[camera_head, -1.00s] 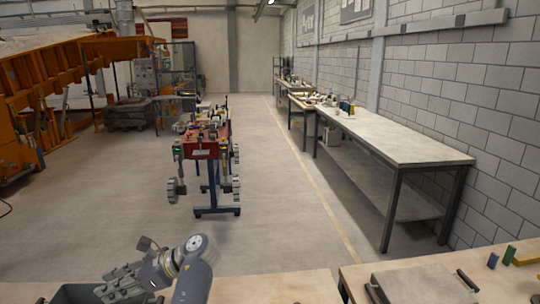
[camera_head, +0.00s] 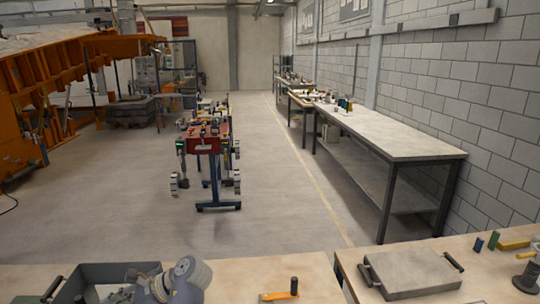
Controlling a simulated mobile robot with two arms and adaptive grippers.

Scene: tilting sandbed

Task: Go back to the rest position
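One of my arms shows at the bottom left, and I take it as the left one. Its grey wrist joint (camera_head: 188,272) is over the front table, beside a dark grey bin (camera_head: 112,270). My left gripper (camera_head: 122,294) is at the lower picture edge, over or in the bin's right part. It is partly cut off, and its fingers are too small and unclear to tell open from shut. I see nothing clearly held. My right gripper is not in view.
An orange-and-black tool (camera_head: 282,296) lies on the wooden front table (camera_head: 240,272). A grey flat case (camera_head: 412,270) and small parts are on the right table. A wheeled rover on a blue stand (camera_head: 217,206) stands ahead. A long workbench (camera_head: 400,139) lines the right wall.

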